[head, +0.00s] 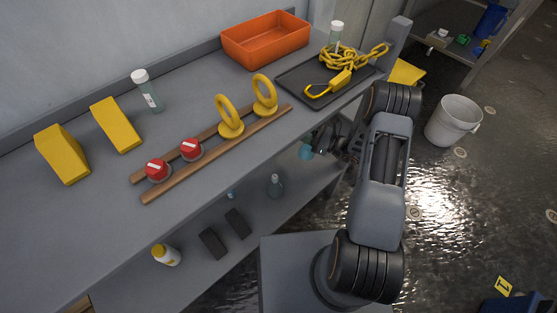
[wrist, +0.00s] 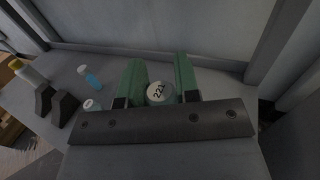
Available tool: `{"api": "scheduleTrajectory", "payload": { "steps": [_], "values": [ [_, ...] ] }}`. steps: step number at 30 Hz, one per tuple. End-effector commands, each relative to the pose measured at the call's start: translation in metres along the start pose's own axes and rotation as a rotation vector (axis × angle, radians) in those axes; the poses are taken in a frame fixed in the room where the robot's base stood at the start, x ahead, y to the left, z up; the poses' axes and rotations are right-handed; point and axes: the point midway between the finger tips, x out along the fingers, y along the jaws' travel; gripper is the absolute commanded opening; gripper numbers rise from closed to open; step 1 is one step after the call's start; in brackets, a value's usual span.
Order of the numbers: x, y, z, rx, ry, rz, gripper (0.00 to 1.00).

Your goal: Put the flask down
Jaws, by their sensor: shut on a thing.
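My gripper (wrist: 159,82) has green fingers that stand on either side of a flask (wrist: 157,94) and are shut on it. In the wrist view I see the flask mostly from above, with a pale round top marked with dark figures that look like 224. The lower shelf (wrist: 215,84) spreads around and behind it. I cannot tell whether the flask's base touches the shelf. In the head view my gripper (head: 307,147) is at the right end of the shelf, below the bench top, and the arm hides most of it and the held flask.
The bench top (head: 95,220) overhangs the shelf. A shelf stretch behind the gripper is clear.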

Motion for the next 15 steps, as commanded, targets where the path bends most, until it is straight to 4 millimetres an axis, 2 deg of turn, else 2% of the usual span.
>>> {"api": "scheduleTrajectory", "payload": {
  "steps": [3,7,10,15],
  "values": [
    [0.0,0.001,-0.023,0.004,0.0,0.001,0.0],
    [0.0,0.001,-0.044,0.003,0.0,0.002,0.0],
    [-0.001,0.001,-0.055,0.001,0.0,0.001,0.0],
    [-0.001,0.0,-0.061,0.0,0.0,0.001,0.0]
  ]
}}
